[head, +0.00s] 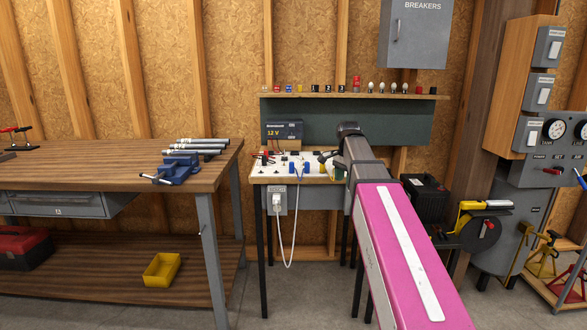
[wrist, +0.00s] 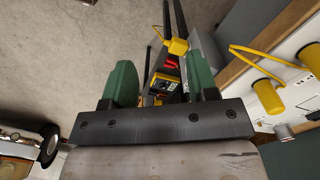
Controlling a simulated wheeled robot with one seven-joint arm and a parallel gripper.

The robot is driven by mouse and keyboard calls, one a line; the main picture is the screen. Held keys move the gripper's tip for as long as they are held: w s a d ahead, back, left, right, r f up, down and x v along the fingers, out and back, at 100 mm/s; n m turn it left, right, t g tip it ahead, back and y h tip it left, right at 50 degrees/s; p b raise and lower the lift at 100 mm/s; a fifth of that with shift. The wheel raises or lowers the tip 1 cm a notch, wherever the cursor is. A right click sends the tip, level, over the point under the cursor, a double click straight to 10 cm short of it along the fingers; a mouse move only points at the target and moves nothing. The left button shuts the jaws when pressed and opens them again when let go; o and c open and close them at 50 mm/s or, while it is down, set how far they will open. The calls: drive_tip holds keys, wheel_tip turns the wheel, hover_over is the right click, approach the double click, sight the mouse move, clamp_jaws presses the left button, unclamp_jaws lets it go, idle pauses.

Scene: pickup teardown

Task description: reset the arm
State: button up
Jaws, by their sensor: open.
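My arm, with a pink link, reaches from the lower right of the head view toward the small electrical bench (head: 260,179) against the wall. Its dark end is near the right part of the bench top, and the arm hides what lies behind it. In the wrist view my gripper (wrist: 163,85) shows two green fingers set wide apart, with nothing held between them. Beyond the fingers, lower down, are a yellow meter-like device (wrist: 163,84) and a yellow block (wrist: 177,46). The white bench top with yellow plugs (wrist: 268,95) is at the right of the wrist view.
A wooden workbench (head: 110,170) with a blue vise (head: 177,171) stands at the left. A yellow bin (head: 162,269) sits on its lower shelf. A shelf of small parts (head: 350,95) and a grey breaker box (head: 413,35) are above the electrical bench. A switch panel (head: 530,90) is at the right.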

drive_tip(key=s+f+n, duration=0.4)
drive_tip(key=s+f, duration=0.2)
drive_tip(key=f, duration=0.5)
drive_tip(key=s+f+n, duration=0.4)
drive_tip(key=s+f, duration=0.3)
drive_tip(key=f, duration=0.4)
drive_tip(key=s+f+n, duration=0.3)
drive_tip(key=s+f, duration=0.3)
drive_tip(key=f, duration=0.5)
drive_tip(key=shift+s+f+n, duration=0.35)
drive_tip(key=shift+s+n, duration=0.05)
